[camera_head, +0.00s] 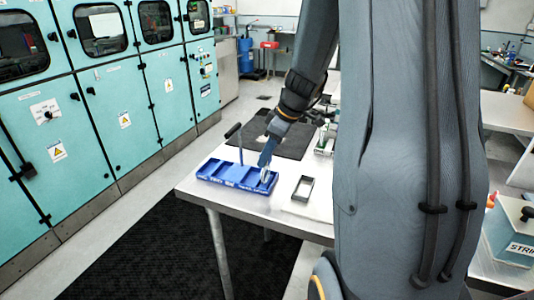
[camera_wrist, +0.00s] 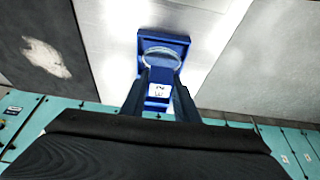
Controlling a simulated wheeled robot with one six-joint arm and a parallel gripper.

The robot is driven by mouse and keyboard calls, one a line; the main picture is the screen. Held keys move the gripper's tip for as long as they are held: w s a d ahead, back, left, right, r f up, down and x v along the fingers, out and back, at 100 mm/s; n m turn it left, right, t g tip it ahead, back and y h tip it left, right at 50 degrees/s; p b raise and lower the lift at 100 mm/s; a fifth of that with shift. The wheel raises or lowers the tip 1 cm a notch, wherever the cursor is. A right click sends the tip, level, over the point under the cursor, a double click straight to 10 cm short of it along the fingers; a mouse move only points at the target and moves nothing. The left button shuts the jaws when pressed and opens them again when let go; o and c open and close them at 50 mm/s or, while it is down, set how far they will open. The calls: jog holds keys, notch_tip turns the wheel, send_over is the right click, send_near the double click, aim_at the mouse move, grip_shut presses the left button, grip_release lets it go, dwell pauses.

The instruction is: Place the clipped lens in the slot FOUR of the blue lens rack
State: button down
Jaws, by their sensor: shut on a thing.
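The blue lens rack (camera_head: 222,180) lies on the white table, with several slots in a row. My gripper (camera_head: 267,165) points down over its right end. It is shut on the clear round lens (camera_head: 267,177), which stands upright at or just above the rack's right end slot. In the wrist view the lens (camera_wrist: 161,50) shows as a pale ring between the fingertips (camera_wrist: 160,80), in front of the blue rack (camera_wrist: 163,38). A white label (camera_wrist: 159,90) shows between the fingers; I cannot surely read it. I cannot tell whether the lens touches the slot floor.
A small dark open box (camera_head: 303,187) stands right of the rack. A dark mat (camera_head: 288,143) lies further back. The table's front edge is close to the rack. Teal cabinets (camera_head: 100,110) line the left.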

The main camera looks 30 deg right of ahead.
jog(key=shift+f, duration=0.15)
jog(key=c, duration=1.4)
grip_release()
jog(key=b+v, duration=0.2)
jog(key=v, duration=1)
jog(key=s+a+f+m+h, duration=0.1)
jog(key=s+a+f+m, duration=0.1)
jog(key=a+f, duration=0.3)
jog(key=s+a+f+m+g+h, duration=0.1)
jog(key=s+a+f+m, duration=0.2)
jog(key=s+a+f, duration=0.2)
jog(key=s+a+f+m+g+h, duration=0.1)
jog(key=s+a+f+m, duration=0.2)
jog(key=a, duration=0.5)
jog(key=shift+s+a+f, duration=0.1)
jog(key=shift+s+f, duration=0.65)
jog(key=shift+f, duration=0.3)
